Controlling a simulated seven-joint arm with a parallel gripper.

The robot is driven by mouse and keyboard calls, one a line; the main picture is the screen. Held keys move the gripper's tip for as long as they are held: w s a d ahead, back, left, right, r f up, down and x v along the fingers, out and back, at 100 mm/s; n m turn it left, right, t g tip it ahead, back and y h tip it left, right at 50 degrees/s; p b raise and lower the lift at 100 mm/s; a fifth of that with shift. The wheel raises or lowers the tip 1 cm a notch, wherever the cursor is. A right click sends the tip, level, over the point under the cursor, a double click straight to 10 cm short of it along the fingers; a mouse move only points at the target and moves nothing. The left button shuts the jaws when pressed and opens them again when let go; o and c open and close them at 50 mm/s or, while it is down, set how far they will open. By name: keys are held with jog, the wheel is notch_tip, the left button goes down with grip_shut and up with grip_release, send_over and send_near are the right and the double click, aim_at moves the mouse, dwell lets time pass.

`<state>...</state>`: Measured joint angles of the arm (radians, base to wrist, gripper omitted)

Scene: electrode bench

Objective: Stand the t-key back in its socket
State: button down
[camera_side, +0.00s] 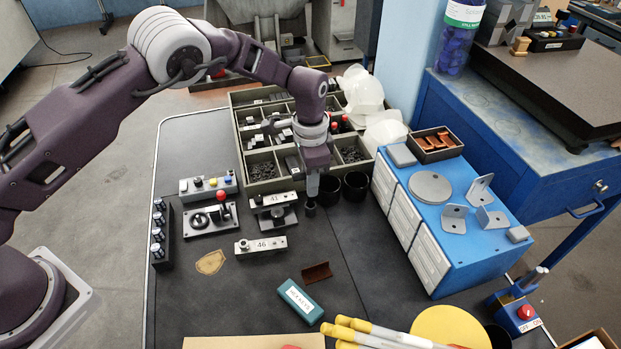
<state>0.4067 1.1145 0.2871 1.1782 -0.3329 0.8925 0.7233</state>
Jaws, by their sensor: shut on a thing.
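My gripper (312,188) points down over the middle of the dark bench, just right of the block labelled 41 (278,199). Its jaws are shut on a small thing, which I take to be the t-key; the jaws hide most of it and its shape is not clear. A short dark round piece (310,208) shows directly below the fingertips. I cannot tell whether it is the socket or part of what I hold, nor whether the two touch.
Two black cups (355,186) stand close right of my gripper. A compartment tray (243,150) lies behind, and a blue drawer cabinet (462,254) stands at right. A block labelled 46 (262,246), a joystick box (198,225) and a teal block (300,302) lie nearby.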

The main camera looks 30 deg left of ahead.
jog(key=shift+f, duration=1.5)
jog(key=c, duration=1.3)
grip_release()
jog(key=shift+o, duration=0.2)
notch_tip(320, 180, up, 7)
jog(key=shift+r, duration=0.1)
jog(key=shift+r, duration=2.45)
